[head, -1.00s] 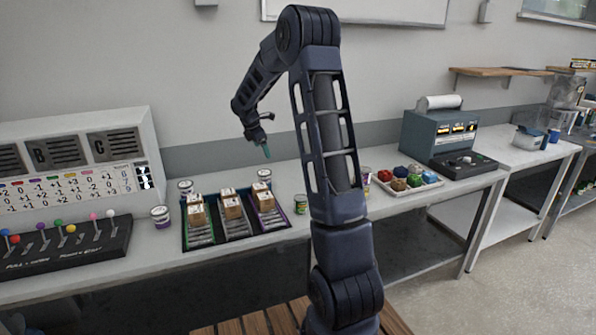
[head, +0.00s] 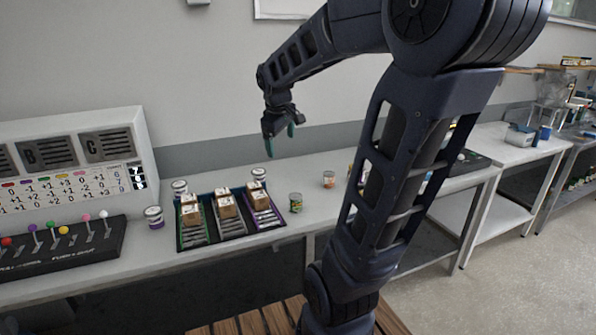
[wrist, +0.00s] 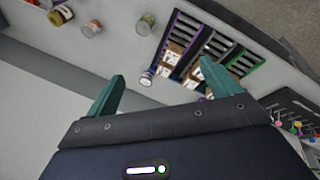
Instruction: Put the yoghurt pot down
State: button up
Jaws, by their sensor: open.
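My gripper (head: 280,139) is open and empty, above the back of the counter; its green fingers stand apart in the wrist view (wrist: 163,88). Small labelled pots stand upright on the counter, and I cannot tell for sure which is the yoghurt pot. A pale-lidded pot (head: 258,175) stands behind the tray's purple lane, below my gripper. It also shows in the wrist view (wrist: 147,77), between the fingers in the picture but apart from them. Similar pots stand behind the green lane (head: 180,189) and left of the tray (head: 154,217).
A three-lane tray (head: 232,236) holds several cartons. A green can (head: 295,202) and an orange-labelled pot (head: 328,179) stand to its right. A lever panel (head: 60,248) is at left. My arm hides part of the right counter. Counter around the orange-labelled pot is clear.

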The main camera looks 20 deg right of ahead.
jog(key=s+a+f+m+t+y, duration=0.1)
jog(key=s+f+m, duration=0.2)
jog(key=s+m, duration=0.4)
jog(key=s, duration=0.9)
jog(key=shift+y, duration=0.4)
jog(key=shift+w+r, duration=0.1)
jog(key=shift+c, duration=0.4)
dwell(0.6)
